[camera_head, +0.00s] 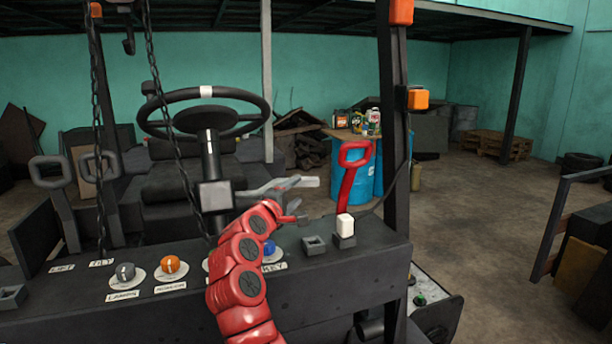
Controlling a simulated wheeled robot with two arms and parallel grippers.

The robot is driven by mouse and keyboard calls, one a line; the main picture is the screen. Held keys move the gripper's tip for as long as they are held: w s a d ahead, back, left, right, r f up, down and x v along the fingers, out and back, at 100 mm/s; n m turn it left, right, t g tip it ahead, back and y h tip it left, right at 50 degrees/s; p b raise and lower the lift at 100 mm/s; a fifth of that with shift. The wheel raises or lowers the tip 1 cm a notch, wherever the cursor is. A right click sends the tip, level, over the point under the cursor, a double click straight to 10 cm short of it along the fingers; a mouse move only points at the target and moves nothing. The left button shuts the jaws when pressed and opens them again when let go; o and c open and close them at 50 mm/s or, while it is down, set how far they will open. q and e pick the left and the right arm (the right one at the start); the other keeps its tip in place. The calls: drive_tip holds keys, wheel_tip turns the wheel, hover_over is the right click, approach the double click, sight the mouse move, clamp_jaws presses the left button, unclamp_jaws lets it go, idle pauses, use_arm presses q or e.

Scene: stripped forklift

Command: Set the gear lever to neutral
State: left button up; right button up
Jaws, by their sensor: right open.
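My right gripper (302,200) is at the end of my red arm, over the dash and just right of the steering column. Its jaws are open, pointing right, with nothing seen between them. A grey stalk-like part (247,194) lies between the column's grey box (215,195) and the gripper; I cannot tell whether it is the gear lever. A red loop-handled lever (354,170) stands upright right of the gripper, apart from it. No label marks the gear lever. My left gripper is not in view.
The steering wheel (205,92) is behind the dash (330,265). Grey and orange knobs (170,264) and a blue one (268,247) line the dash. Chains (98,130) hang at left, and a dark post (392,120) rises at right. Two grey loop levers stand at far left.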

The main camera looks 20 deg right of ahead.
sight(303, 183)
drive_tip(key=p+x, duration=0.2)
drive_tip(key=x, duration=0.4)
drive_tip(key=shift+r, duration=0.2)
drive_tip(key=shift+w+d+f, duration=0.15)
drive_tip(key=shift+w+d, duration=0.2)
drive_tip(key=shift+w, duration=0.1)
drive_tip(key=c, duration=0.9)
clamp_jaws()
drive_tip(key=shift+f, duration=0.1)
